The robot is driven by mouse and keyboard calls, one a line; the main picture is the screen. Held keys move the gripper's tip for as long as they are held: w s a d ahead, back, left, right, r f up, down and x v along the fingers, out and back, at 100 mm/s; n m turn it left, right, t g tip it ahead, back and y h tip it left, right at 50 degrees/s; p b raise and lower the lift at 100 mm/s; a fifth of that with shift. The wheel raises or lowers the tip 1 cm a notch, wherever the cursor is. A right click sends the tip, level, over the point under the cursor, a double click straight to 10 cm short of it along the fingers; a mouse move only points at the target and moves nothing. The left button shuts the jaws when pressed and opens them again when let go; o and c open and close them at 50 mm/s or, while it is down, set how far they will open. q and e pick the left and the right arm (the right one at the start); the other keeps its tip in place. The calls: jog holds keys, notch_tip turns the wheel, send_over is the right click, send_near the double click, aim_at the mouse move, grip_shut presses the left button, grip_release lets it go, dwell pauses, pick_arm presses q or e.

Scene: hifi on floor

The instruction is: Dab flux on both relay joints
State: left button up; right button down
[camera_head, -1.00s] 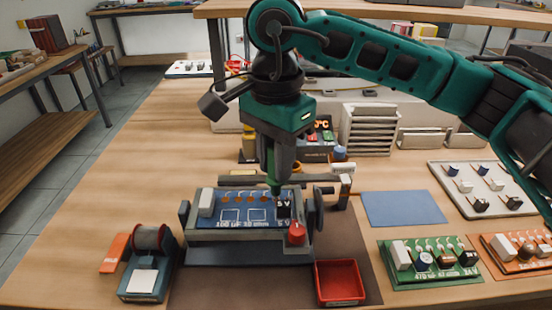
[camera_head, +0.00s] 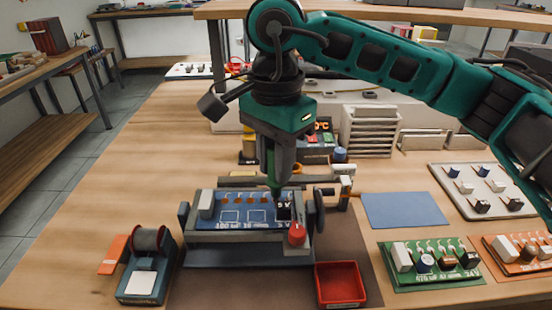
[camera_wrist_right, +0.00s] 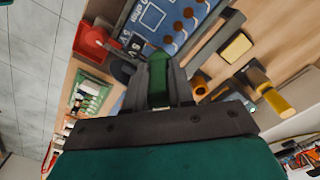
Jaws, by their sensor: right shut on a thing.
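The blue circuit board (camera_head: 232,216) sits in a grey board holder (camera_head: 235,236) with a red knob (camera_head: 297,233). A black relay (camera_head: 284,209) stands at the board's right end. My right gripper (camera_head: 274,168) points down over the board's right part and is shut on a green flux pen (camera_head: 274,183). The pen's lower end is close to the relay; I cannot tell whether it touches. In the right wrist view the green pen (camera_wrist_right: 159,77) sits between the fingers, with the blue board (camera_wrist_right: 165,22) beyond. The relay joints are too small to make out. My left gripper is not in view.
A solder spool stand (camera_head: 148,262) is left of the holder and an empty red tray (camera_head: 340,284) is in front. Green (camera_head: 430,264) and orange (camera_head: 515,252) boards, a blue mat (camera_head: 404,210) and a parts tray (camera_head: 485,190) lie right. The table's left side is clear.

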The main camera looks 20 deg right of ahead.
jog(key=shift+f+b, duration=0.3)
jog(key=shift+f, duration=0.05)
jog(key=shift+f, duration=0.1)
dwell(1.5)
jog(key=shift+r+p, duration=1.25)
jog(key=shift+r, duration=1.1)
